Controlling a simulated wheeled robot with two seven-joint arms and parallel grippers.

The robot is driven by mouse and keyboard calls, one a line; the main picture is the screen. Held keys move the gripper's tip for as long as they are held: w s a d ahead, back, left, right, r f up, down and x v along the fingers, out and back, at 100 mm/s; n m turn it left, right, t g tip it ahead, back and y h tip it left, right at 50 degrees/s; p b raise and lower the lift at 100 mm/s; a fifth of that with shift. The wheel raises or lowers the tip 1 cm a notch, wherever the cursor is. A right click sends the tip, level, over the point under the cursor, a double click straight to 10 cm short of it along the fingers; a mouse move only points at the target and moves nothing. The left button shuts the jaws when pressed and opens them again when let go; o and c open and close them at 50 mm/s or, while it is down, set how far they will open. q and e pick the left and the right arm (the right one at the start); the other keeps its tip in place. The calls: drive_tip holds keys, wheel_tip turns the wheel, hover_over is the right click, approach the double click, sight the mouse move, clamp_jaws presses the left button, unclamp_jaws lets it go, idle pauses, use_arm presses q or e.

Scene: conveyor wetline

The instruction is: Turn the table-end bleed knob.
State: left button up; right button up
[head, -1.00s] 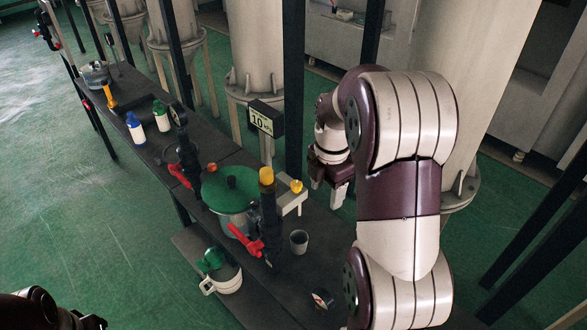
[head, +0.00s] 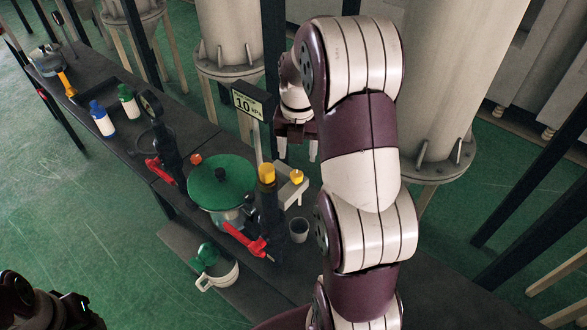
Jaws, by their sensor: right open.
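A small yellow knob (head: 297,176) sits on a pale block (head: 290,194) near the table's right end. I cannot tell for certain that it is the bleed knob. A taller yellow cap (head: 267,173) tops a dark valve body with a red lever (head: 246,239) just left of it. My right gripper (head: 298,150) is open and empty, its two pale fingers pointing down. It appears just above the small yellow knob in the picture, apart from it. My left gripper (head: 78,308) shows only in part at the bottom left, dark and unclear.
A green-lidded vessel (head: 222,182), a pressure display (head: 249,103) on a post and a grey cup (head: 299,230) stand close by. A white jug (head: 219,273) is on the lower shelf. Blue (head: 101,119) and green-capped (head: 128,101) bottles stand farther left.

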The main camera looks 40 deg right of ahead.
sight(296, 174)
wheel_tip(296, 174, down, 4)
drive_tip(key=shift+s+r+p, duration=0.1)
drive_tip(key=shift+s+p, duration=0.05)
drive_tip(key=shift+p, duration=0.35)
drive_tip(key=f, duration=0.2)
drive_tip(key=w+f, duration=0.1)
drive_tip(key=f, duration=0.1)
drive_tip(key=shift+w+p, duration=0.15)
drive_tip(key=shift+p, duration=0.15)
drive_tip(key=shift+s, duration=0.45)
use_arm(q)
drive_tip(key=shift+w+r, duration=0.25)
drive_tip(key=shift+r, duration=0.9)
use_arm(e)
drive_tip(key=shift+w, duration=0.2)
drive_tip(key=c, duration=1)
